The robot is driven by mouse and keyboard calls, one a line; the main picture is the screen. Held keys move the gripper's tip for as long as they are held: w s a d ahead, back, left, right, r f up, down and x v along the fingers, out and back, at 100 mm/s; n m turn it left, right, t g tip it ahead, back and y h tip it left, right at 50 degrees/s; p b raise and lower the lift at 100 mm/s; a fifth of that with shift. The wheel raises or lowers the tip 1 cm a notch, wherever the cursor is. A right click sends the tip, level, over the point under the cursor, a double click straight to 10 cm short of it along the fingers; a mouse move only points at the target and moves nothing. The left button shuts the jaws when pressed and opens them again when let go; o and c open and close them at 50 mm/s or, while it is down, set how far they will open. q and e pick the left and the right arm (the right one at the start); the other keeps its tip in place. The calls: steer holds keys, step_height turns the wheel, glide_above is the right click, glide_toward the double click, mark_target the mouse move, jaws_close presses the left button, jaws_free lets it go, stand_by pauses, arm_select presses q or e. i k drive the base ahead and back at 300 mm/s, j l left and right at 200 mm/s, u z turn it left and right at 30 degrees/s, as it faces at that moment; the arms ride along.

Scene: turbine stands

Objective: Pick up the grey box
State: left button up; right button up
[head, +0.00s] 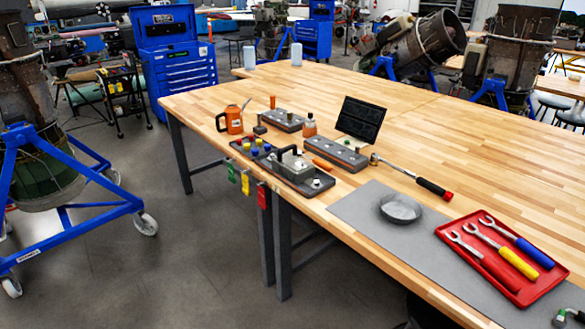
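Several grey box-like things stand on the wooden workbench (420,125). One is a long grey box (338,154) with round marks on its top, near the bench's middle. A similar grey box (283,121) sits farther back and to the left. A grey block with a dark handle (294,166) sits on a dark tray (314,184) at the bench's front edge. I cannot tell which of these is the one named in the task. Neither of my grippers can be made out in the head view.
An orange can (234,120), a dark panel (361,119) and a hammer-like tool (434,187) stand or lie nearby. A grey mat (375,225) bears a round dish (400,208) and a red tray (486,277) of wrenches. The far right bench top is clear. A blue stand (70,205) is at left.

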mark_target(284, 163)
steer(key=i+j+z, duration=0.15)
steer(key=i+j, duration=0.4)
steer(key=i+j+z, duration=0.15)
steer(key=i+j, duration=0.5)
steer(key=i+j+z, duration=0.15)
steer(key=i+j, duration=0.55)
steer(key=i+j+z, duration=0.15)
steer(key=i+j, duration=0.45)
steer(key=j, duration=0.15)
